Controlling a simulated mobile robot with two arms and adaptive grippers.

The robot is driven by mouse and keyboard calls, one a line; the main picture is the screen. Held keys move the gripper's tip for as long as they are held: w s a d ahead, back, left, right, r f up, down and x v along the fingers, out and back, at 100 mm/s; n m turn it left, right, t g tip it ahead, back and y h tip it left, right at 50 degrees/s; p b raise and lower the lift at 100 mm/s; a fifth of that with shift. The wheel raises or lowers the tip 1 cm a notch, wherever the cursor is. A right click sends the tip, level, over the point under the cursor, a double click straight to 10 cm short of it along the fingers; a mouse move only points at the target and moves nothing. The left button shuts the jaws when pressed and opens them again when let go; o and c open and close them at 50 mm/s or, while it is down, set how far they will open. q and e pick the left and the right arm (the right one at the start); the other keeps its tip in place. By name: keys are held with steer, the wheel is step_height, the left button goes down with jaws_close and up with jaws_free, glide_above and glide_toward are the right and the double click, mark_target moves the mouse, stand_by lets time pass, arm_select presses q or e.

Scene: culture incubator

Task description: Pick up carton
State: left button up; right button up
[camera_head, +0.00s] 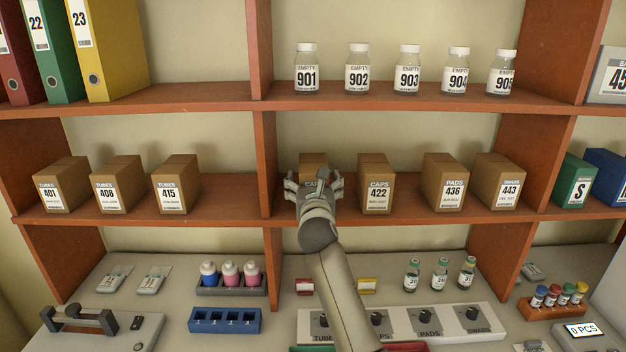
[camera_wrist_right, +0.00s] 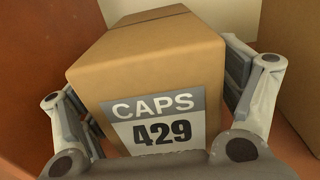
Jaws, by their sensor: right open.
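A brown carton labelled CAPS 429 (camera_head: 313,160) stands on the middle shelf, just right of the upright divider. My right gripper (camera_head: 314,184) is in front of it and hides most of it in the head view. In the right wrist view the carton (camera_wrist_right: 150,65) fills the space between the two open fingers (camera_wrist_right: 160,105), one on each side. The right finger is close to the carton's side; I cannot tell whether either finger touches. The carton rests upright on the shelf. My left gripper is not in view.
The CAPS 422 carton (camera_head: 376,185) stands to the right, with PADS 436 (camera_head: 445,182) and SWABS 443 (camera_head: 500,182) beyond. The divider (camera_head: 264,160) is close on the left. Empty bottles (camera_head: 357,72) line the shelf above. A dispenser panel (camera_head: 400,322) and vials (camera_head: 440,273) are below.

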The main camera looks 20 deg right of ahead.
steer(key=shift+w, duration=0.25)
steer(key=c, duration=1.1)
steer(key=shift+r, duration=0.1)
